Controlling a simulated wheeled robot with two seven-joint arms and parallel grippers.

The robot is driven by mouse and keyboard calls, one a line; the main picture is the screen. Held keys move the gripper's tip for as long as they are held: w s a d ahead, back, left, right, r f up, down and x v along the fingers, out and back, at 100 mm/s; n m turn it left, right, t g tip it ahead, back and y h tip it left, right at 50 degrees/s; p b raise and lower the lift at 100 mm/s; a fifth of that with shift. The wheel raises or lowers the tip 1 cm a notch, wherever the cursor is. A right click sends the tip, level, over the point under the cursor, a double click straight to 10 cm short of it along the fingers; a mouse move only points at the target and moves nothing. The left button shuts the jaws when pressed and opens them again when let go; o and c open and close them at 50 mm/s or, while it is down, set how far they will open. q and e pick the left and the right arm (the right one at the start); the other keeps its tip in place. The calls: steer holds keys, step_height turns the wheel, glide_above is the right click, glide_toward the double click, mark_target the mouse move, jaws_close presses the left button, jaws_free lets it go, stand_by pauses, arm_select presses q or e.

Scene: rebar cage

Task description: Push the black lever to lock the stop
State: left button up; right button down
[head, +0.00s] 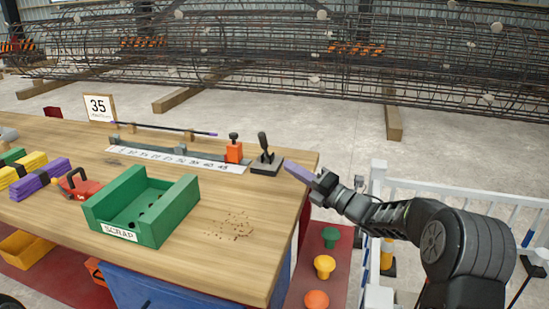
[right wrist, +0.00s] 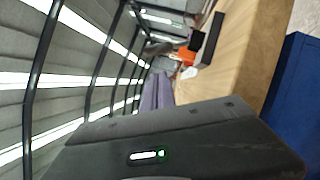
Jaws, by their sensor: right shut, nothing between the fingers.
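The black lever (head: 264,146) stands nearly upright on a black base (head: 267,168) at the right end of the workbench. The orange stop (head: 234,152), with a black knob on top, sits just left of it at the end of the white numbered scale (head: 180,158). My right gripper (head: 297,171), with purple fingers, is shut and empty beside the base, right of the lever and apart from it. In the right wrist view its purple fingers (right wrist: 156,92) point toward the orange stop (right wrist: 188,73). My left gripper is out of view.
A green scrap box (head: 128,207) stands at the front of the bench (head: 245,255). A thin dark rod (head: 165,128) lies behind the scale, near a "35" sign (head: 98,107). A white railing (head: 440,190) is on the right.

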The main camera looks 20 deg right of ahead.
mark_target(265, 146)
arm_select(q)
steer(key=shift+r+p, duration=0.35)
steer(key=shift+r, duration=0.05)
arm_select(e)
steer(key=x, duration=0.9)
steer(key=shift+w+a, duration=0.2)
steer(key=shift+w, duration=0.1)
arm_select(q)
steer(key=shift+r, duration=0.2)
arm_select(e)
steer(key=shift+r, duration=0.15)
